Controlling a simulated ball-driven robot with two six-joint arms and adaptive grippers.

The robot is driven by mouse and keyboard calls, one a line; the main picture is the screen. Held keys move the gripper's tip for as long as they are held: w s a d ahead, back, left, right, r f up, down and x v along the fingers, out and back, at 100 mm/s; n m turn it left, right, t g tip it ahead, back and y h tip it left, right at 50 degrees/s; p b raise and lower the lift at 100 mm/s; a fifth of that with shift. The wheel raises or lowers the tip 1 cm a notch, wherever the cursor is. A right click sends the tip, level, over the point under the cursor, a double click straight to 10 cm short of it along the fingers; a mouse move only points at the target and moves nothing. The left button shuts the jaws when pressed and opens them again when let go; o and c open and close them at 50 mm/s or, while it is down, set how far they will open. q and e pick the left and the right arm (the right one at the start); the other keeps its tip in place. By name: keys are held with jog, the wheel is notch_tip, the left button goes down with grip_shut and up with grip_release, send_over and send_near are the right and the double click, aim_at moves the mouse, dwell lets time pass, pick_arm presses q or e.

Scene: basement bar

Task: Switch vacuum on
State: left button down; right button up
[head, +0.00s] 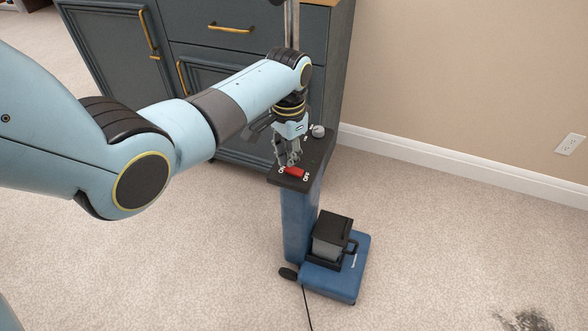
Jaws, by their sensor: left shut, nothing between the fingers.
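The vacuum (299,225) is a blue upright machine on the carpet, with a black top panel (318,158). A red rocker switch (295,172) lies near the panel's front edge, with "ON" marked at its left end and "OFF" at its right end. A small grey knob (318,131) sits at the back of the panel. My left gripper (288,162) points down over the switch's left end, by the ON mark, fingers shut and empty. I cannot tell whether the fingertips touch the switch. My right gripper is not in view.
A dark grey cabinet (194,62) with brass handles stands behind the vacuum. A beige wall with a white baseboard (440,165) is at the right. A black cord (307,308) trails forward. A dark dirt patch (533,321) marks the carpet at lower right; the carpet between is clear.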

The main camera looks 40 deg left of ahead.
pick_arm(q)
jog(key=shift+f+b, duration=0.5)
jog(key=shift+f, duration=0.45)
dwell(0.3)
notch_tip(320, 180, up, 7)
jog(key=p, duration=0.7)
jog(key=shift+r+p, duration=0.1)
jog(key=shift+p, duration=0.25)
